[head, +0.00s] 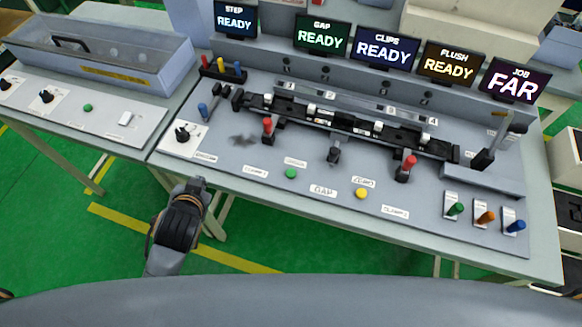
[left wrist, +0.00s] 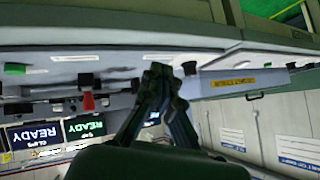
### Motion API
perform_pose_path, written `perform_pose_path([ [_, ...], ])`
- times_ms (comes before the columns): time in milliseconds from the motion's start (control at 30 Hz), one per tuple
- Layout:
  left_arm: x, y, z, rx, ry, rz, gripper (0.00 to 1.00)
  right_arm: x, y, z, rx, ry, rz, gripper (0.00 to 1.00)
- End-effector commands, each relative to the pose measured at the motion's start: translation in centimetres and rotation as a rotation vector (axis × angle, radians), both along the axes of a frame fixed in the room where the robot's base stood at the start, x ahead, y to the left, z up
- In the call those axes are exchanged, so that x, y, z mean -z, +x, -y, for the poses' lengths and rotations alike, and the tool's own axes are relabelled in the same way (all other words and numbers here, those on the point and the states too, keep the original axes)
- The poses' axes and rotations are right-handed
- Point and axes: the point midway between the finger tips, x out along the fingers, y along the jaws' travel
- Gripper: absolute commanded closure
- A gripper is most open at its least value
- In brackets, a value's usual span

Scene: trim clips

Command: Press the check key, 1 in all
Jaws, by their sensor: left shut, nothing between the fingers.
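A round green button (head: 291,173) sits on the grey panel's front part, below a small label too blurred to read for sure; it may be the check key. A yellow button (head: 361,193) sits to its right. In the left wrist view, which looks upside down, a green button (left wrist: 15,68) shows at the left edge. My left gripper (head: 196,182) is shut and empty at the table's front edge, left of the green button and apart from it. Its closed fingertips (left wrist: 158,70) also show in the left wrist view. My right gripper is out of view.
A black rotary knob (head: 186,132) stands behind my left gripper. Red-handled clamps (head: 267,125) and a black rail (head: 330,118) lie behind the buttons. Coloured toggles (head: 485,217) stand at right. The screens read READY, except JOB (head: 515,81), which reads FAR.

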Motion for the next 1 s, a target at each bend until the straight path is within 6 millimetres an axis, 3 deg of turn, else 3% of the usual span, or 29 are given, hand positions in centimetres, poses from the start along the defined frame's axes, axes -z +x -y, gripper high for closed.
perform_pose_path([
  [33,-2.4,1.4,0.1,0.016,0.027,0.073,1.00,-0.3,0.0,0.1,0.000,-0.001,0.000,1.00],
  [200,-9.7,5.4,1.0,0.088,0.132,0.335,1.00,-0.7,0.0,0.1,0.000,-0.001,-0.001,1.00],
  [367,-16.7,8.3,3.3,0.198,0.245,0.594,1.00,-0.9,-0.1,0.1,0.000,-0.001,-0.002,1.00],
  [500,-22.6,9.6,6.8,0.340,0.364,0.828,1.00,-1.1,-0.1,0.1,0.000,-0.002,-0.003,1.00],
  [633,-26.9,9.5,11.6,0.528,0.495,1.039,1.00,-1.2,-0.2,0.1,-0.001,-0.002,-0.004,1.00],
  [700,-28.4,8.9,14.6,0.656,0.577,1.145,1.00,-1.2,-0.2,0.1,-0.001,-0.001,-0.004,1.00],
  [800,-29.1,7.6,19.2,0.878,0.710,1.274,1.00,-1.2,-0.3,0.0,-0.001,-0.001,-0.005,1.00],
  [867,-28.4,6.6,21.8,1.027,0.794,1.328,1.00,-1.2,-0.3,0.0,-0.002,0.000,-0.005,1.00],
  [1000,-24.4,4.8,26.2,1.397,1.000,1.369,1.00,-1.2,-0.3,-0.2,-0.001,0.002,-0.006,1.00],
])
